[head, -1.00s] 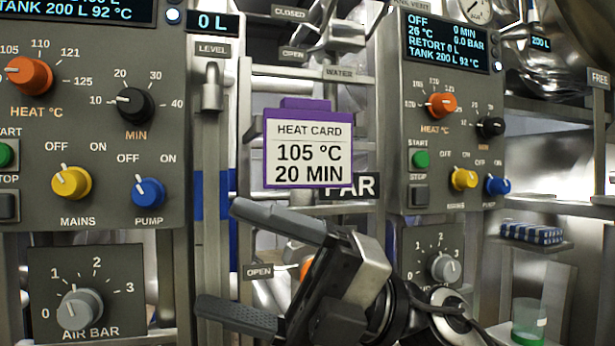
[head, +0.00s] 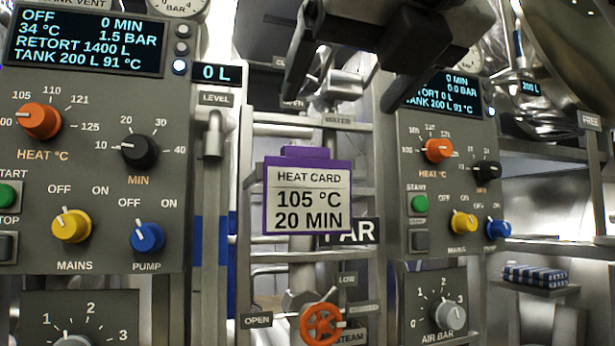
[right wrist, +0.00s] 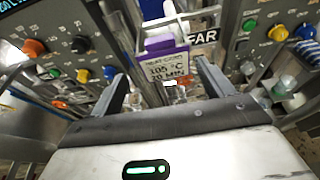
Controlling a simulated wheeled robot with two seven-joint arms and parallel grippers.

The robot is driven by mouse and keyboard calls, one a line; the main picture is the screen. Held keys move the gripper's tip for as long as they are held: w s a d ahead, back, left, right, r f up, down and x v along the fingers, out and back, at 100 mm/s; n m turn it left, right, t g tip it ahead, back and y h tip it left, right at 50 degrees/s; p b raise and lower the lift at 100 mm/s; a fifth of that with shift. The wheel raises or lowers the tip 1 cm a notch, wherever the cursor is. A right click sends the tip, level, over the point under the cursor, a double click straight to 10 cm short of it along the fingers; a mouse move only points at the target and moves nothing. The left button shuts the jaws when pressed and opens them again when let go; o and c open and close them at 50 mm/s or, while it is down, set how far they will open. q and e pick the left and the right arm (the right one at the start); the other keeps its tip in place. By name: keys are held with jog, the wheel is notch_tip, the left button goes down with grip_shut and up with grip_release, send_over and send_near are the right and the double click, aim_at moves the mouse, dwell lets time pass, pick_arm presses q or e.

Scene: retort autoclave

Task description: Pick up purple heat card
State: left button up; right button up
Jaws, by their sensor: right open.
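The purple heat card (head: 307,195) stands upright near the middle of the head view, with a white face reading "HEAT CARD 105 °C 20 MIN". It also shows in the right wrist view (right wrist: 166,62). My right gripper (head: 372,38) is at the top of the head view, dark and partly cut off, above and to the right of the card. In the right wrist view its two fingers (right wrist: 163,80) are apart, with the card showing ahead between them and nothing held. My left gripper is not in view.
Control panels with knobs stand left (head: 100,200) and right (head: 445,170) of the card. An orange valve wheel (head: 321,325) is below it and a "FAR" sign (head: 352,232) is just behind. A blue-and-white item (head: 534,276) lies on a right shelf.

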aim_at(308, 147)
jog(key=p+x, duration=0.1)
jog(key=x, duration=0.7)
jog(key=shift+w, duration=0.25)
jog(key=x, duration=0.1)
jog(key=p+x, duration=0.2)
jog(key=x, duration=0.1)
jog(key=shift+w+r, duration=0.15)
jog(key=shift+r, duration=0.15)
jog(key=shift+w+a+f+p, duration=0.15)
jog(key=shift+w+f+p, duration=0.15)
jog(key=shift+w, duration=0.15)
jog(key=shift+r, duration=0.1)
jog(key=c, duration=1.1)
